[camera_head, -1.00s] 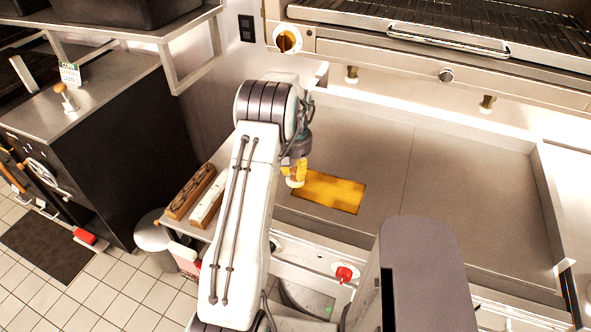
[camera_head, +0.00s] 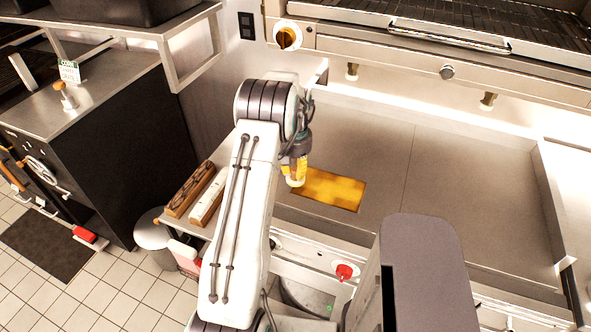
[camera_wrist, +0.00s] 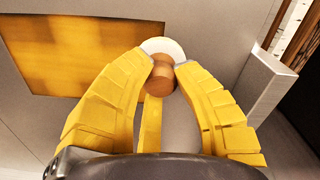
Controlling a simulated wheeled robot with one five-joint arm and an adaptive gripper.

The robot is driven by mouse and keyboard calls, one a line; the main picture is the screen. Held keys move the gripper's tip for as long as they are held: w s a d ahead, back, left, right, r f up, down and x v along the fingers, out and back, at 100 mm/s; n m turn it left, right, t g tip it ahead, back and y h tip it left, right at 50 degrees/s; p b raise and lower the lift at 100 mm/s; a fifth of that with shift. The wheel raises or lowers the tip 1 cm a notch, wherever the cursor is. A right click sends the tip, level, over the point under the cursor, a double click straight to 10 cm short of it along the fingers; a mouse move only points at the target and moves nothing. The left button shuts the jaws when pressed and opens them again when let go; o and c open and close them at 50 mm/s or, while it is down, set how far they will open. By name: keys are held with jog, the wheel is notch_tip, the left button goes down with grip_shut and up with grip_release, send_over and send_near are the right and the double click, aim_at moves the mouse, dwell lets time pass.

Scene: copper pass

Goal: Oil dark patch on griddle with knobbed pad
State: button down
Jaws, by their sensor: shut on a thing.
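My gripper (camera_wrist: 165,75) has yellow fingers shut on the brown knob of a round white pad (camera_wrist: 163,46) in the wrist view. In the head view my gripper (camera_head: 295,168) points down over the left part of the griddle (camera_head: 380,150), with the pale pad (camera_head: 295,183) at its tip. The patch (camera_head: 330,189) is a glossy golden-amber rectangle on the grey plate, and the pad is at its left end. The patch also shows at the upper left in the wrist view (camera_wrist: 60,50). I cannot tell whether the pad touches the plate.
Wooden-topped and white blocks (camera_head: 190,190) lie on the ledge left of the griddle. A raised wall (camera_head: 550,200) bounds the griddle on the right. A red knob (camera_head: 344,272) sits on the front panel. The griddle's right half is clear.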

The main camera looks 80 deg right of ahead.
jog(key=shift+f+b, duration=0.45)
jog(key=shift+f, duration=0.25)
jog(key=shift+s+a+r, duration=0.1)
jog(key=shift+s+a, duration=0.15)
jog(key=shift+s, duration=0.6)
jog(key=shift+s+a+r, duration=0.1)
jog(key=shift+s+a, duration=0.1)
jog(key=shift+s, duration=0.65)
jog(key=shift+s+f+b, duration=0.1)
jog(key=shift+b, duration=0.2)
jog(key=shift+s+a+b, duration=0.15)
jog(key=shift+s+a, duration=0.05)
jog(key=shift+s, duration=0.55)
jog(key=shift+s+a+b, duration=0.15)
jog(key=shift+s+a, duration=0.05)
jog(key=shift+s, duration=0.55)
jog(key=shift+s, duration=0.15)
